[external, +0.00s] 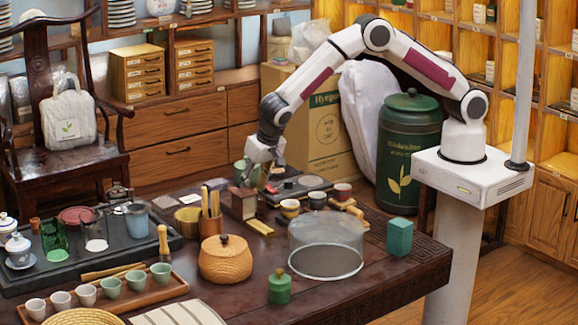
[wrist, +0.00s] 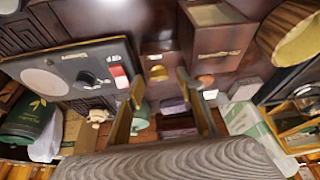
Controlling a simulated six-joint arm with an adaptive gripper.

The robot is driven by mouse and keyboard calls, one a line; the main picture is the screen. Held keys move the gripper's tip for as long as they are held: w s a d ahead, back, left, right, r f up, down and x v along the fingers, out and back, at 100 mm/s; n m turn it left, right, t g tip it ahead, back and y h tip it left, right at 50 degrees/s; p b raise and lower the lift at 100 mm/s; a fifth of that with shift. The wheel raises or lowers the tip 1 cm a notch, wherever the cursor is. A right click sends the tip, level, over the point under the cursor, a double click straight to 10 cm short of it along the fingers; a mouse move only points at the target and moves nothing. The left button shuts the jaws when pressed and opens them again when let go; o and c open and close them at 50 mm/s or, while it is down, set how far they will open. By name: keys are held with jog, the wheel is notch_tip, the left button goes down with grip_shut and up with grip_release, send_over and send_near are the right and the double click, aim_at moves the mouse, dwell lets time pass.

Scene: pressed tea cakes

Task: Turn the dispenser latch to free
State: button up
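In the wrist view, a small brass-coloured knob (wrist: 158,73), which looks like the latch, sits below a pale label on a dark brown front. It shows between my fingertips, apart from both as far as I can see. Which way the latch is turned is too small to tell. My gripper (wrist: 160,84) is open, with nothing between its fingers. In the external view, my gripper (external: 258,180) points down behind a wooden box (external: 240,205), and the latch is hidden there. The wooden box with a brass label also shows in the wrist view (wrist: 213,42).
A dark flat appliance (wrist: 85,68) with a round grey plate and black knob lies beside my gripper. Small cups (external: 290,208), a wicker jar (external: 225,262), a clear round cover (external: 326,245) and a teal box (external: 399,237) stand towards the front. Wooden tools stand in a holder (external: 211,228).

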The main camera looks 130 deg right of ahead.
notch_tip(320, 180, up, 10)
jog(key=shift+f, duration=0.25)
dwell(0.3)
